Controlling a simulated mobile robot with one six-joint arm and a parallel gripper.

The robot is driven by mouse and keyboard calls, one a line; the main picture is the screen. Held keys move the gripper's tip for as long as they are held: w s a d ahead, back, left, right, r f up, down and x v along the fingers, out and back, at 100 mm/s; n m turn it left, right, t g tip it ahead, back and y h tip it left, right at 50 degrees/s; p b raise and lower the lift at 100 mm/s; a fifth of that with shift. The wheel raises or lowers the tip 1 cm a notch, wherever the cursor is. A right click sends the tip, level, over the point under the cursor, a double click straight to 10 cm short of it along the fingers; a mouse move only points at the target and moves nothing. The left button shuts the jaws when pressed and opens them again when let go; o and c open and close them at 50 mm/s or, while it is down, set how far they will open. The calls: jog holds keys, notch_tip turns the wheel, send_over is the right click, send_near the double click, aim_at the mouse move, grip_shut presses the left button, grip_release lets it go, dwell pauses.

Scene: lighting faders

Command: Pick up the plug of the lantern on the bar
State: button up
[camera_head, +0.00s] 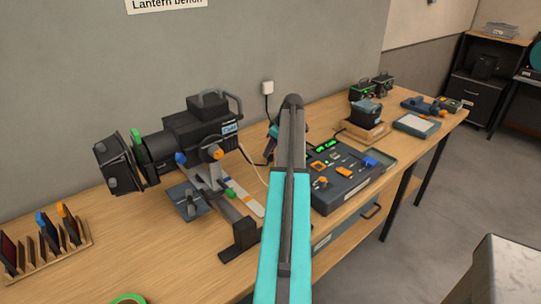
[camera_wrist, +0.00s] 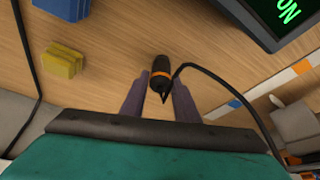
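The plug (camera_wrist: 161,73), a black cylinder with an orange band, lies on the wooden bench in the wrist view. Its black cord curves off to the right and down. My gripper (camera_wrist: 159,92) is open, with its two dark fingers on either side of the plug's cord end. The plug's far end reaches past the fingertips. I cannot tell whether either finger touches it. In the head view, the black lantern (camera_head: 195,132) stands on the bench left of my arm. My gripper (camera_head: 271,144) shows partly behind my arm, and the plug is hidden there.
A yellow block (camera_wrist: 62,62) and a blue block (camera_wrist: 62,8) lie left of the plug. A dark device with green "ON" letters (camera_wrist: 283,12) is at upper right. A white strip with coloured patches (camera_head: 243,197) and a control console (camera_head: 350,182) flank my arm.

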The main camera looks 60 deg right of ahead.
jog(key=shift+c, duration=1.2)
jog(key=shift+r, duration=0.1)
notch_tip(320, 180, up, 10)
jog(key=shift+f+b, duration=0.1)
jog(key=shift+b, duration=1)
